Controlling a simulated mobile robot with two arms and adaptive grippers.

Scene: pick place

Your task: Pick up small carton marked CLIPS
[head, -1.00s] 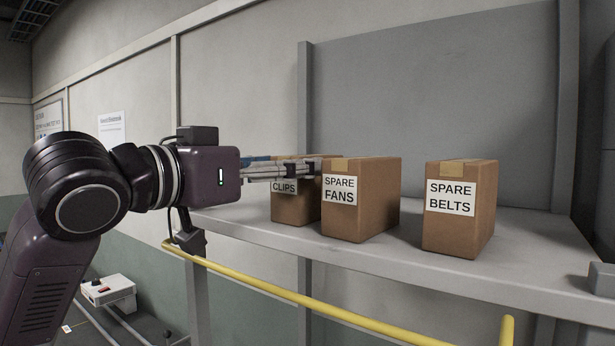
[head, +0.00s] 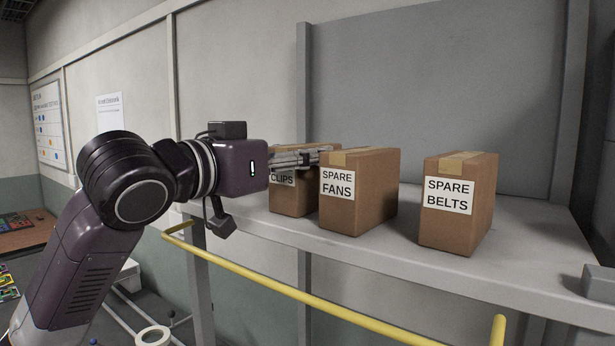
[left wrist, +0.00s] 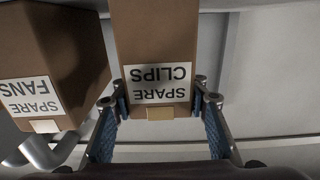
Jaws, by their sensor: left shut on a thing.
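The small carton marked CLIPS (head: 290,203) stands upright on the shelf at the left end of the row, partly hidden by my left gripper and the SPARE FANS carton. In the left wrist view, the CLIPS carton (left wrist: 155,40) appears upside down with its SPARE CLIPS label between the blue-padded fingers. My left gripper (head: 300,157) is shut on this carton near its top, with one finger on each side; it also shows in the left wrist view (left wrist: 160,100). The carton seems to rest on the shelf. My right gripper is not in view.
The SPARE FANS carton (head: 358,195) stands close to the right of the CLIPS carton. The SPARE BELTS carton (head: 460,205) is farther right, across a gap.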

